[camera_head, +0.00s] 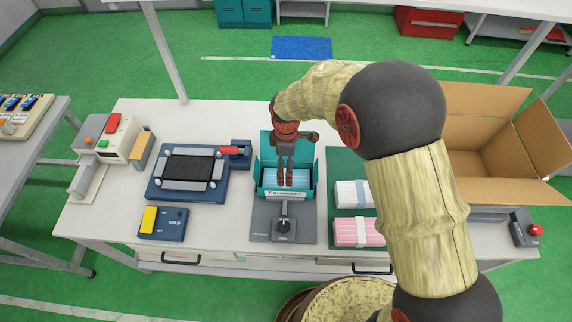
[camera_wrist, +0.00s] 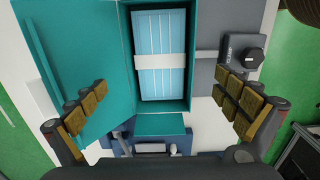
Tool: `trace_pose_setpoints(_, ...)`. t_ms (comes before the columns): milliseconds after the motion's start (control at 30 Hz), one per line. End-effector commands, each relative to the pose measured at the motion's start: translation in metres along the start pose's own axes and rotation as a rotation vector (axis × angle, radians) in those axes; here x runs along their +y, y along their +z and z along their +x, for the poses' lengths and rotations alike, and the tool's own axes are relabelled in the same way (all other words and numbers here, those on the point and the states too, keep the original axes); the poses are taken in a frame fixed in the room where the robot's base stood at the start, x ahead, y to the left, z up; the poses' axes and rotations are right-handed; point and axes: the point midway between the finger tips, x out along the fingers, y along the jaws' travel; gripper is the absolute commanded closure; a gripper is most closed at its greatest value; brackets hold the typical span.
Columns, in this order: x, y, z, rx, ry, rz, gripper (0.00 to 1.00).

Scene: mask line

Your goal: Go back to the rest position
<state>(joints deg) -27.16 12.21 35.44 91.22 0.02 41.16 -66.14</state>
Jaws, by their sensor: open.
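My gripper (camera_head: 287,176) hangs over the teal box (camera_head: 303,188) at the middle of the table. In the wrist view my gripper (camera_wrist: 170,105) is open, its padded fingers wide apart with nothing between them. The open teal box (camera_wrist: 125,60) lies below it with its flaps spread. A banded light-blue stack (camera_wrist: 160,85) lies inside the box. It also shows in the head view, partly hidden by my fingers. The gap between fingertips and box is hard to judge.
A grey clamp fixture (camera_head: 262,232) bears the box. A dark green tray (camera_head: 340,208) with white and pink bundles lies right of it, partly behind my arm. An open cardboard carton (camera_head: 490,150) stands at right. Blue machines (camera_head: 187,168) and a sealer-like device (camera_head: 110,140) stand left.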

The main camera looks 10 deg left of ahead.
Motion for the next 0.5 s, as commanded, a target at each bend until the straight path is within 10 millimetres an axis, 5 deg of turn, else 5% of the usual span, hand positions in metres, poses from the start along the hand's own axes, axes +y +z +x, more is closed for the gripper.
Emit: trace_pose_setpoints(500, 0.000, 0.000, -0.030, 0.000, 0.000, 0.000, 0.00)
